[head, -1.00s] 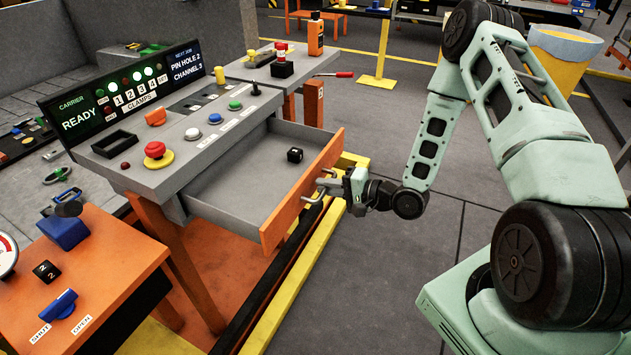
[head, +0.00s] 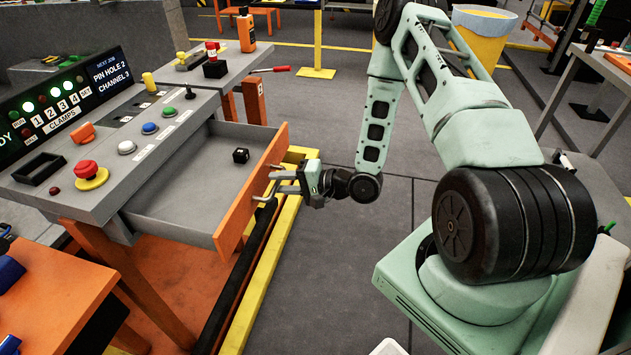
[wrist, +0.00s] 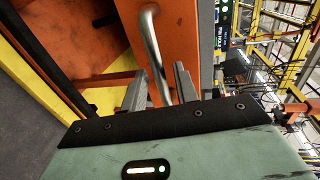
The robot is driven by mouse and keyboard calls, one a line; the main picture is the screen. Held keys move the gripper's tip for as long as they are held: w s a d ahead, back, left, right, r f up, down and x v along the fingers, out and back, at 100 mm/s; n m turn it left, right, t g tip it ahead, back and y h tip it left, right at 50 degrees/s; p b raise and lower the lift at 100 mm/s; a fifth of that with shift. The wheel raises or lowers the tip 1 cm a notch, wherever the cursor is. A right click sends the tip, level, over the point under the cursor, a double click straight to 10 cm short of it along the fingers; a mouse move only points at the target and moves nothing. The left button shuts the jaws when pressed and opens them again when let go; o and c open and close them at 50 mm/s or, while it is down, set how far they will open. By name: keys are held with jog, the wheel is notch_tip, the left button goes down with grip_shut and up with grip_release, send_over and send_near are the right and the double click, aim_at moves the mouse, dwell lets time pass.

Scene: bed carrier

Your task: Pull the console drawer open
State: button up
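The console drawer (head: 185,195) is out from under the grey console (head: 100,190), with its grey inside in view. The drawer's orange front (head: 238,205) carries a metal bar handle (head: 266,190), which also shows in the wrist view (wrist: 154,50). My gripper (head: 284,181) is just outside the front, at the handle. In the wrist view its two fingers (wrist: 160,88) stand apart on either side of the bar, with gaps visible, so it looks open and not clamped. The bar's lower end is partly hidden.
A yellow floor rail (head: 262,265) runs below the drawer front. An orange side table (head: 50,285) stands at the lower left. A yellow bin (head: 482,40) and a grey table (head: 600,70) are farther back. The grey floor right of the rail is clear around my arm.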

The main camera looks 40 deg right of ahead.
jog(key=v, duration=1.6)
